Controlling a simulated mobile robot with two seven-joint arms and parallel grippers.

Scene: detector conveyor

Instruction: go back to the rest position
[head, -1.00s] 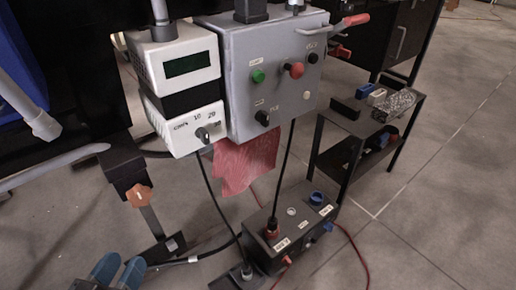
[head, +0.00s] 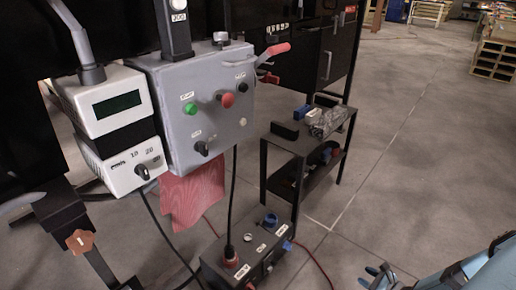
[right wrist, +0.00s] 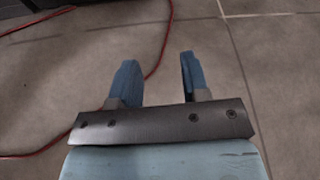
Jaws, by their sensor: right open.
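My right gripper (head: 376,277) is at the lower right of the head view, over the bare floor. In the right wrist view its two blue fingers (right wrist: 158,78) stand apart with nothing between them, and tiled floor shows past them. My left gripper is not in view. The grey control box (head: 190,105) with a green button, a red button and black knobs is at the upper left, well away from my right gripper. A white meter unit (head: 112,103) with a dark green display is beside it.
A black floor box (head: 245,255) with cables stands below, with a red cable (head: 318,262) on the floor. A small black shelf cart (head: 301,145) holds several items. A red cloth (head: 195,195) hangs under the control box.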

